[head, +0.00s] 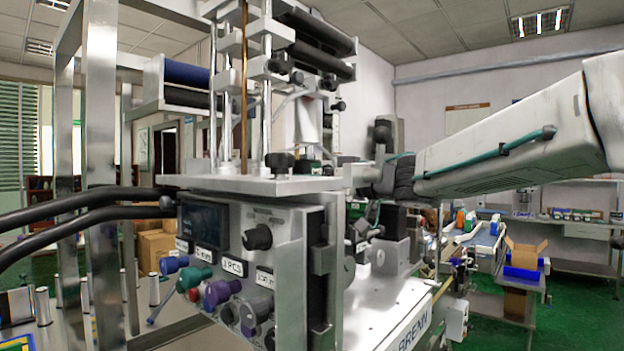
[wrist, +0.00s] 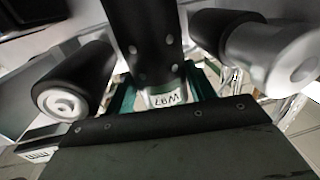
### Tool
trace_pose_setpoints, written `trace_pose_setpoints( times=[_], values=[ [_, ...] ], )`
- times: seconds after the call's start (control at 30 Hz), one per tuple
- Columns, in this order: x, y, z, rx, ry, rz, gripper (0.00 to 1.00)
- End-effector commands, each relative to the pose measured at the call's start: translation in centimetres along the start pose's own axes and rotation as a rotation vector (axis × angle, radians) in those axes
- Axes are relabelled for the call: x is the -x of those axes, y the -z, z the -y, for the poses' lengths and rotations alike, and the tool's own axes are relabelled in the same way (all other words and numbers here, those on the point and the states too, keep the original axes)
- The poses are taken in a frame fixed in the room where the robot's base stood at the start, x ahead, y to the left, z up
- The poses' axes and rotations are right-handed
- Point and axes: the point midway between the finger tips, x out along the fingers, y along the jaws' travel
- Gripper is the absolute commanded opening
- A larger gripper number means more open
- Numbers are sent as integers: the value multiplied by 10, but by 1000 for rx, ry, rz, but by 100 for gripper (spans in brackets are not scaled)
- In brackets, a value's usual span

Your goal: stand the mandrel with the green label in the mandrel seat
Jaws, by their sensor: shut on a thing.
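My gripper (head: 376,188) is over the machine's metal deck at the centre of the head view, at the end of my pale arm. In the wrist view its two dark, riveted jaws (wrist: 162,92) are closed on a teal-green part with a pale lettered patch, which I take as the mandrel with the green label (wrist: 204,84). Most of the mandrel is hidden by the jaws, and its tilt cannot be told. I cannot pick out the mandrel seat with certainty in either view.
The machine's control box (head: 240,235) with coloured knobs and a column of rods and rollers stands left of my gripper. Black rollers (wrist: 75,85) lie close on both sides in the wrist view. Several metal cylinders (head: 42,305) stand on the table at far left.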

Motion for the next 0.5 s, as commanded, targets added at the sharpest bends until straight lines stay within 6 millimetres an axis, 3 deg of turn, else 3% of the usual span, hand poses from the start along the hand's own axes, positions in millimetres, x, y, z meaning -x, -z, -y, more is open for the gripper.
trace_pose_setpoints(
  times=[0.23, 0.27, 0.3, 0.37, 0.5],
  values=[
    [0, -2, 0, 1, 0, -1, 0],
    [0, -2, 0, 1, 0, -1, 57],
    [0, -2, 0, 1, 0, -1, 68],
    [0, -2, 0, 1, 0, -1, 80],
    [0, -2, 0, 1, 0, -1, 80]
  ],
)
